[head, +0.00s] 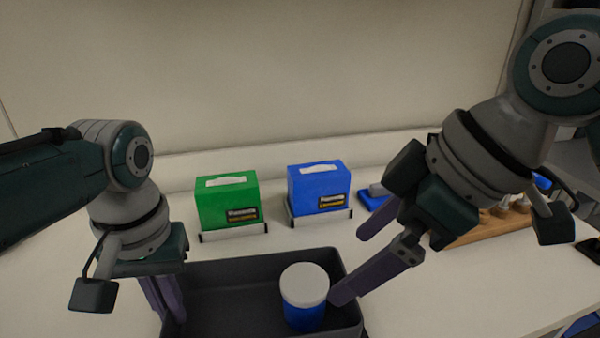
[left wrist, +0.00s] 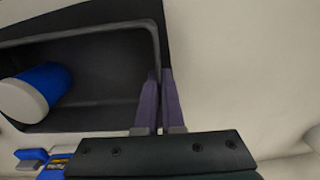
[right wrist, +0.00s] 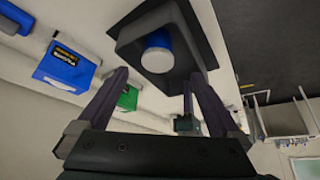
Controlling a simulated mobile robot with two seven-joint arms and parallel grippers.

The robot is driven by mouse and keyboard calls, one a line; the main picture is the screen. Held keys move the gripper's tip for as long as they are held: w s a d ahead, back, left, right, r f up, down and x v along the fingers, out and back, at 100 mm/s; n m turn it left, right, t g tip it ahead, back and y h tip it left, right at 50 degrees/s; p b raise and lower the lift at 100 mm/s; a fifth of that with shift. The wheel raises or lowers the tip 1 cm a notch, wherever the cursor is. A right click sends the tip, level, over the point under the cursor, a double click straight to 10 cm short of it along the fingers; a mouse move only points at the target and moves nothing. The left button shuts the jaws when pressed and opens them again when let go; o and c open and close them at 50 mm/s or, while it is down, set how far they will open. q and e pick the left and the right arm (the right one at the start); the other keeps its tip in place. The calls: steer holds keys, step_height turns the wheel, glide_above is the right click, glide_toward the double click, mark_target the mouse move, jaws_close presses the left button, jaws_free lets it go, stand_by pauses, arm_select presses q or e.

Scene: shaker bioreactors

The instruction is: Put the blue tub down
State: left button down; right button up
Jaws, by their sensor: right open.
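The blue tub (head: 306,315) with a white lid stands upright in the dark grey tray (head: 225,262), toward its right side. The tub also shows in the left wrist view (left wrist: 52,80) and in the right wrist view (right wrist: 158,55). My left gripper (head: 167,310) is at the tray's left end, its fingers close together on the tray's wall in the left wrist view (left wrist: 160,85). My right gripper (head: 350,265) is open and empty, above the tray's right side; its lower finger overlaps the tub's edge in the head view. The right wrist view shows its fingers apart (right wrist: 155,80).
A green box (head: 227,203) and a blue box (head: 319,190) stand in holders behind the tray. A wooden rack (head: 490,228) with several pieces is at the right. The white table (head: 440,290) is clear right of the tray.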

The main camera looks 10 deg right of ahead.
arm_select(q)
steer(key=c, duration=1)
jaws_free()
arm_select(e)
steer(key=s+d+f+m+h, duration=0.2)
steer(key=s+d+m, duration=0.1)
steer(key=s, duration=0.6)
steer(key=s+d+f+m+h, duration=0.2)
steer(key=s+d+m, duration=0.2)
steer(key=s, duration=0.5)
steer(key=shift+s+d+f+m+h, duration=0.2)
steer(key=shift+f+m+h, duration=0.15)
steer(key=shift+m, duration=0.65)
arm_select(q)
steer(key=shift+o, duration=0.2)
steer(key=shift+r, duration=0.1)
